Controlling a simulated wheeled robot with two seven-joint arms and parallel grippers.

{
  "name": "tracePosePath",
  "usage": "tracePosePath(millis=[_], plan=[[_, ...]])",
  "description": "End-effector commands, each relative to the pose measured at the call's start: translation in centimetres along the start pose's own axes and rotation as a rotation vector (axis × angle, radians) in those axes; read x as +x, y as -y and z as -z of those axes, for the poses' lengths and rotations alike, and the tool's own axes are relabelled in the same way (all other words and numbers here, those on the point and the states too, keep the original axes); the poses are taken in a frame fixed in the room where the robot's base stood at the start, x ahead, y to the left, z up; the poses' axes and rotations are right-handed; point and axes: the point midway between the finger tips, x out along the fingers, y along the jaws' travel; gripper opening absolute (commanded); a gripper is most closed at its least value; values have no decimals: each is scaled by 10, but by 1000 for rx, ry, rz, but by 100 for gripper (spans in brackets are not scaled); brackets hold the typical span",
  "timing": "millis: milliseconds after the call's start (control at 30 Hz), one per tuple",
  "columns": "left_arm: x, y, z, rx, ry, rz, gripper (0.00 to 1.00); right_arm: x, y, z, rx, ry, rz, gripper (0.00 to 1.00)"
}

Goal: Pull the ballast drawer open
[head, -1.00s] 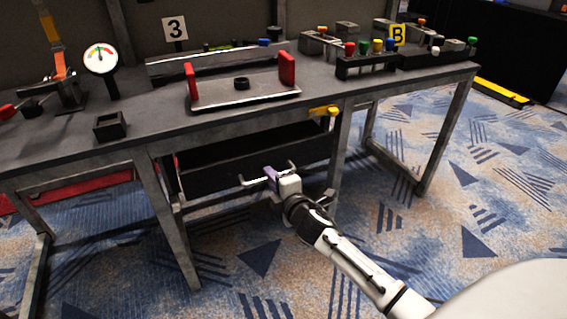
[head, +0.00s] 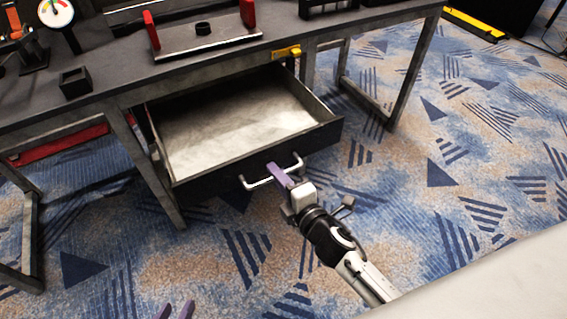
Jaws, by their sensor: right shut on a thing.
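The ballast drawer (head: 255,165) is under the bench and stands pulled out, its light inner floor bare and empty. Its silver bar handle (head: 258,183) runs across the dark front panel. My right gripper (head: 279,176) has its purple fingers shut on the middle of the handle, its arm coming from the lower right. My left gripper (head: 175,311) shows only as two purple fingertips at the bottom edge, apart with carpet between them; the rest is out of the picture.
The dark bench (head: 133,85) carries a tray with red handles (head: 205,42), a small black open box (head: 75,82) and a gauge (head: 56,12). A yellow latch-like part (head: 286,52) is on the bench's front edge. Patterned carpet in front of the drawer is clear.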

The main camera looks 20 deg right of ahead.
Motion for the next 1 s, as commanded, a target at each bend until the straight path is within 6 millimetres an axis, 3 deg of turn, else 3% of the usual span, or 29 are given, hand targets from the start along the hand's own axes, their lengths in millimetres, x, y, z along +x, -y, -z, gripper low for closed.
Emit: tracePosePath(millis=[367,400,733,867,1000], plan=[[0,0,0,1,1,0,31,-2,0,1,-1,-3,-2,0],[0,0,0,1,1,0,31,-2,0,1,-1,-3,-1,17],[0,0,0,1,2,0,31,-4,0,1,0,-2,0,18],[-2,0,2,3,3,0,31,-18,1,1,0,-2,2,18],[-3,0,2,7,9,2,31,-45,1,1,0,-2,3,18]])
